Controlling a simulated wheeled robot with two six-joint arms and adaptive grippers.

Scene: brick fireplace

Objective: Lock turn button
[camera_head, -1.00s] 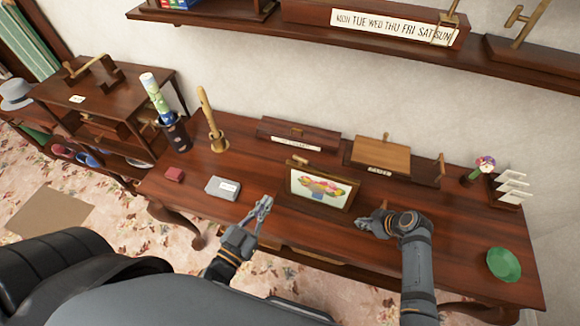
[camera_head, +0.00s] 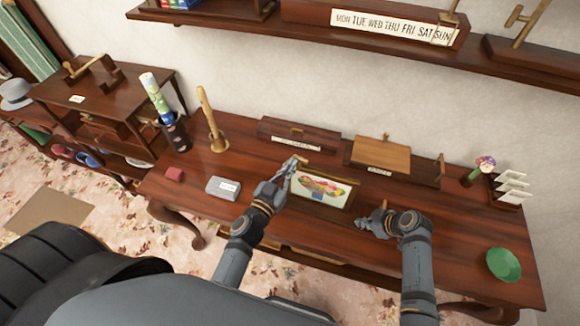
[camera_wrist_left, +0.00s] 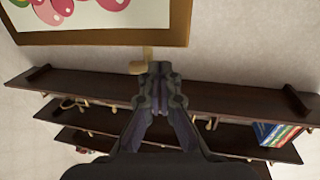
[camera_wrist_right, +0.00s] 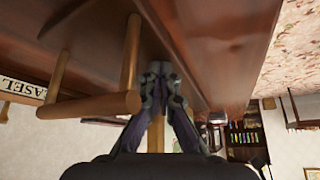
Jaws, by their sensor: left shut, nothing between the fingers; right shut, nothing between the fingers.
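A framed picture (camera_head: 319,193) stands on the wooden desk. In the left wrist view its wooden border (camera_wrist_left: 90,38) crosses the top, with a small brass turn button (camera_wrist_left: 138,67) at its edge. My left gripper (camera_head: 295,163) is shut and empty at the frame's upper left corner, covering part of it. In the left wrist view its fingertips (camera_wrist_left: 156,69) overlap the button's end; I cannot tell if they touch. My right gripper (camera_head: 373,220) is shut and empty, low at the frame's right. Its fingertips (camera_wrist_right: 160,72) appear beside a wooden U-shaped bar (camera_wrist_right: 95,106).
A wooden box (camera_head: 380,157) and a long dark block (camera_head: 298,135) stand behind the frame. A grey box (camera_head: 222,187) and red block (camera_head: 175,174) lie left. A green dish (camera_head: 503,264) lies at the right. A wall shelf (camera_head: 300,20) runs above the desk.

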